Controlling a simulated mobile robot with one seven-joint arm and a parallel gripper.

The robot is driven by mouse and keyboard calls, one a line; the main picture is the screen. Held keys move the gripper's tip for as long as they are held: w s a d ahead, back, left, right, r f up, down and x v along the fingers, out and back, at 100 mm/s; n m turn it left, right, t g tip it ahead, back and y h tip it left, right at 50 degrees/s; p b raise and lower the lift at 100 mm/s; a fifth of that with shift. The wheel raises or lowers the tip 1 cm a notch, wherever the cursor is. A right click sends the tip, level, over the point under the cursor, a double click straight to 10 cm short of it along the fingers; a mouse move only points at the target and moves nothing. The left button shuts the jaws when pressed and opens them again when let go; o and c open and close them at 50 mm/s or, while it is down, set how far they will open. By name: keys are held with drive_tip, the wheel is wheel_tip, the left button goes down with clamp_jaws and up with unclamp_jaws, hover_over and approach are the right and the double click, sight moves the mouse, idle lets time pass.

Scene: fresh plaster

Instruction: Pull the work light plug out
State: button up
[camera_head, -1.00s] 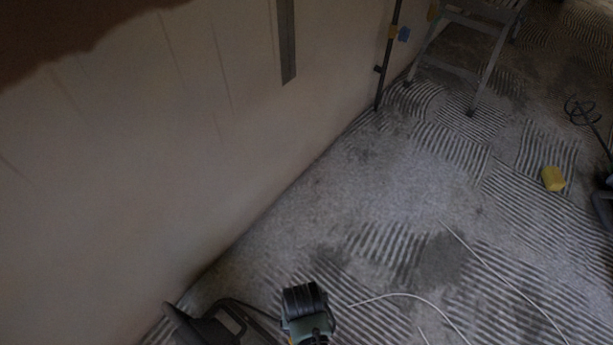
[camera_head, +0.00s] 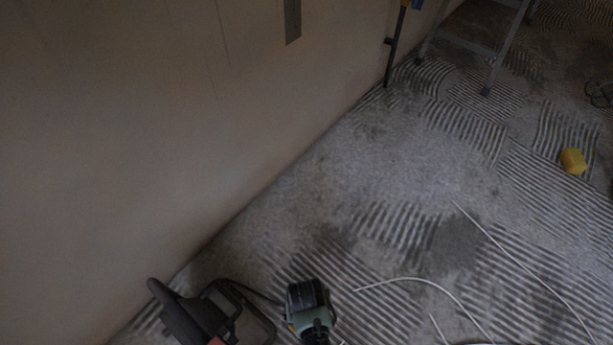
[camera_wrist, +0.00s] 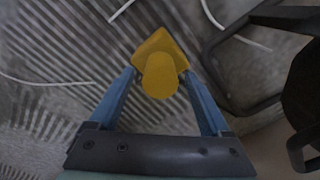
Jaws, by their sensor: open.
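In the wrist view, a yellow plug-like piece (camera_wrist: 160,75) with a rounded body stands in front of a squarish yellow block (camera_wrist: 150,49), perhaps its socket. My gripper (camera_wrist: 159,78) has its two blue fingers spread on either side of the yellow piece. I see a gap on each side, though contact near the tips is hard to judge. In the head view the yellow plug piece cannot be made out. A black thing with a tubular frame (camera_head: 262,322), perhaps the work light, stands at the bottom; a similar dark frame (camera_wrist: 222,37) is in the wrist view.
White cables (camera_head: 415,281) lie on the ridged floor. A black-and-green body (camera_head: 308,298) is beside the frame; I cannot tell whether it is mine. A yellow block (camera_head: 573,161) lies at right. A ladder (camera_head: 465,43) stands at the back. A wall borders the left.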

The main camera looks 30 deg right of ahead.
drive_tip(key=shift+f, duration=0.15)
clamp_jaws()
idle(0.4)
